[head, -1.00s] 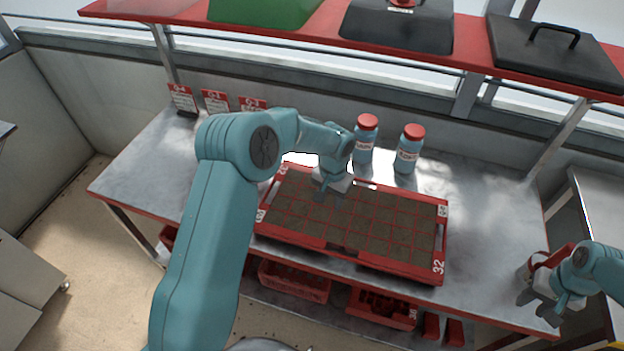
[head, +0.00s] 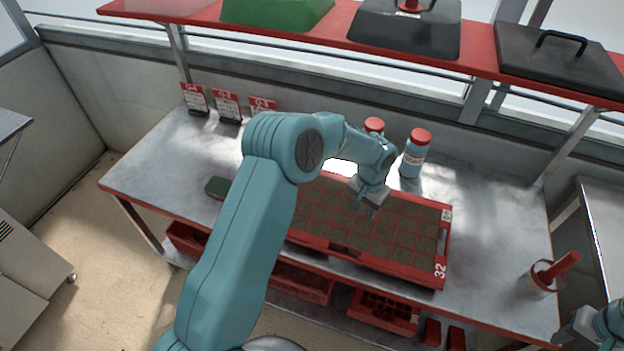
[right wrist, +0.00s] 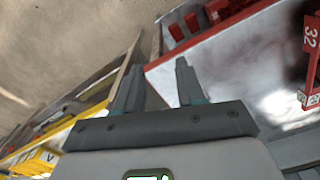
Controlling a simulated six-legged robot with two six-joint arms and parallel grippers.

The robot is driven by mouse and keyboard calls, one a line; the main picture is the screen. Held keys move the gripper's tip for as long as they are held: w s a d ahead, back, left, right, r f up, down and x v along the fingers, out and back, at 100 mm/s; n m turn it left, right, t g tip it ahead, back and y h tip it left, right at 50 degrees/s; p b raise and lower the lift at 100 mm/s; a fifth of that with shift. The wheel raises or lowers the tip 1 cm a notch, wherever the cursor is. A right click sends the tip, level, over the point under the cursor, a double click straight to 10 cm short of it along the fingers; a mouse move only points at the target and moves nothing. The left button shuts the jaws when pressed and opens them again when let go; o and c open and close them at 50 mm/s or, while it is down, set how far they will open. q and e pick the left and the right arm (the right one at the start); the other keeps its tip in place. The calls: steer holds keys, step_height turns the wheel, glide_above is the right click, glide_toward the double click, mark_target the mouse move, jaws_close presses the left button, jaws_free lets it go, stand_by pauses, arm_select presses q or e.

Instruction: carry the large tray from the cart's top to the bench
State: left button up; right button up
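The large tray (head: 345,257) is red, marked 32, with many soil-filled cells. It lies flat on the metal bench (head: 480,240) with the red edge. My left gripper (head: 365,208) is above the tray's middle, its fingers pointing down and slightly apart, with nothing seen between them. My forearm hides the tray's left end. My right gripper is at the lower right corner of the head view, partly cut off, off the bench's front right corner. In the right wrist view my right gripper (right wrist: 158,85) is open and empty. The tray's 32 corner also shows there (right wrist: 311,38).
Two blue bottles with red lids (head: 415,152) stand behind the tray. A cup with a red-handled tool (head: 545,278) stands at the bench's right end. A green block (head: 217,187) and label cards (head: 226,106) are at left. A red shelf (head: 330,38) with lids hangs above.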

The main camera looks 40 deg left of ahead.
arm_select(q)
steer(key=shift+a, duration=0.1)
arm_select(e)
step_height(320, 180, up, 10)
steer(key=shift+w+a, duration=0.15)
steer(key=shift+w, duration=0.1)
steer(key=shift+f, duration=0.1)
steer(key=shift+s, duration=0.1)
